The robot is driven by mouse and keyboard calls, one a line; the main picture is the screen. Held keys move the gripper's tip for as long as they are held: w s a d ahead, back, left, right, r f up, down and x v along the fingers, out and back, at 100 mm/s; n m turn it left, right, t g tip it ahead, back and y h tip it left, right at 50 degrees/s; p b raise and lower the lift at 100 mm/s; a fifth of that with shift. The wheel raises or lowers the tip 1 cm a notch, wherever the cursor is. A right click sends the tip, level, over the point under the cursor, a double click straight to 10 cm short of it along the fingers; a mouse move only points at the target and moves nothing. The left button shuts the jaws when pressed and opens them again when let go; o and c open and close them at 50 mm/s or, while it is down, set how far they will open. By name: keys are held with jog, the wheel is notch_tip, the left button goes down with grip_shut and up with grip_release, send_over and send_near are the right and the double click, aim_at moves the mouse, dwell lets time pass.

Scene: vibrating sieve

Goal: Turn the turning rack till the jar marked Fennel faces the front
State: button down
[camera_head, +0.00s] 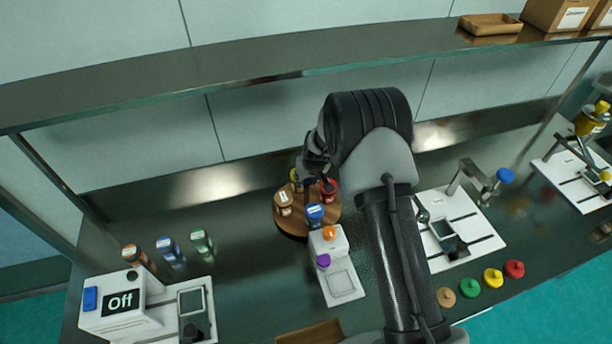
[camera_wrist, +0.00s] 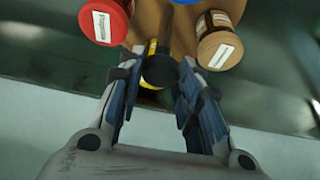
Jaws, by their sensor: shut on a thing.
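The turning rack (camera_head: 291,226) is a round wooden disc on the worktop. It carries a tan-lidded jar (camera_head: 284,203), a blue-lidded jar (camera_head: 315,213), a red-lidded jar (camera_head: 328,188) and a yellow one (camera_head: 295,178). In the wrist view, the red-lidded jar (camera_wrist: 104,22) is left of my gripper (camera_wrist: 161,65) and the tan-lidded jar (camera_wrist: 219,47) is right. My gripper is shut on a dark round-ended knob (camera_wrist: 158,72) at the rack's back edge. The yellow jar is mostly hidden behind the knob. The labels are too small to read, so I cannot tell which jar is Fennel.
A white device with an orange knob (camera_head: 329,233) stands close in front of the rack. Several loose jars (camera_head: 170,252) and a box marked Off (camera_head: 120,302) are at left. A scale-like device (camera_head: 458,222) is right of my arm. A shelf (camera_head: 250,65) runs overhead.

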dwell(0.4)
jog(key=c, duration=1.2)
grip_release()
jog(key=shift+o, duration=0.2)
jog(key=v, duration=1.2)
